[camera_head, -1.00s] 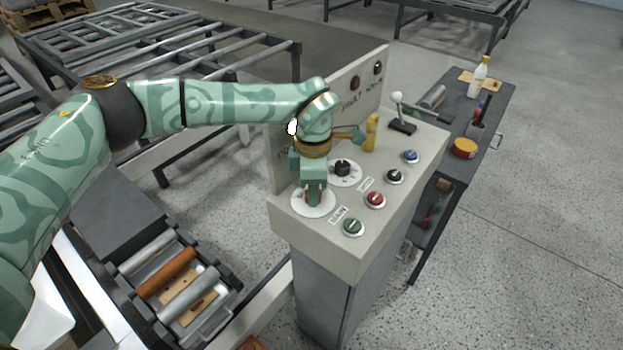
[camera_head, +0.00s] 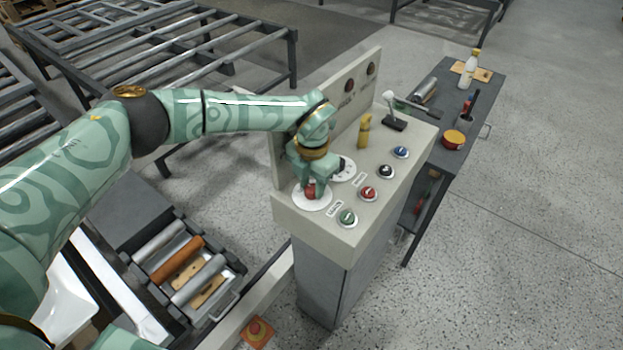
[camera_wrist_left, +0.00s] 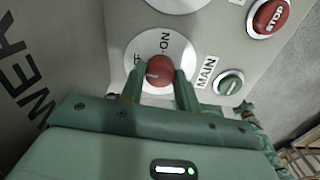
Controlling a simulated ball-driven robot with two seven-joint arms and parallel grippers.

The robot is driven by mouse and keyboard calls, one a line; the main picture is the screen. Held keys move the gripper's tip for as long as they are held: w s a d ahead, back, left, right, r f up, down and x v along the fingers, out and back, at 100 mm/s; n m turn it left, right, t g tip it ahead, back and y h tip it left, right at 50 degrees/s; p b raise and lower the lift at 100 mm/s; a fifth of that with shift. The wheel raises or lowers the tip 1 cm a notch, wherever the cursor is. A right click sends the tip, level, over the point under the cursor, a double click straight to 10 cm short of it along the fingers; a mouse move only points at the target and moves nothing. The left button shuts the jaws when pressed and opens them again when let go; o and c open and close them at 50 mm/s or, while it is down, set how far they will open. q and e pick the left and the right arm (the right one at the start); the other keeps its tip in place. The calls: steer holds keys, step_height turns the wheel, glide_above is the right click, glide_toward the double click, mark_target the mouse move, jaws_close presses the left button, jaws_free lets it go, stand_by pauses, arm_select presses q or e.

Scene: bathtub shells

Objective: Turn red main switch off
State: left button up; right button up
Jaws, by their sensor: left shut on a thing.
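The red main switch (camera_head: 310,191) is a round knob on a white dial plate (camera_head: 299,202) at the near left of the control panel. It also shows in the left wrist view (camera_wrist_left: 159,68), with a light pointer mark and a "MAIN" label to the right of its plate. My left gripper (camera_head: 312,188) reaches down over the panel, its fingers on either side of the knob and shut on it. The fingers also show in the left wrist view (camera_wrist_left: 158,88). Part of the dial lettering is hidden by the fingers. My right gripper is not in view.
The panel also carries a green button (camera_head: 346,217), a red stop button (camera_head: 368,193), more knobs, a yellow handle (camera_head: 364,131) and a lever (camera_head: 392,118). Its upright back board stands close behind my wrist. A side table (camera_head: 462,104) holds a bottle and tools.

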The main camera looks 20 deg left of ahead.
mark_target(312, 187)
arm_select(q)
steer(key=shift+w+r+n, duration=0.1)
steer(key=shift+n, duration=0.4)
steer(key=o, duration=1)
step_height(312, 187, up, 16)
steer(key=shift+r+p, duration=0.1)
steer(key=shift+p, duration=1.05)
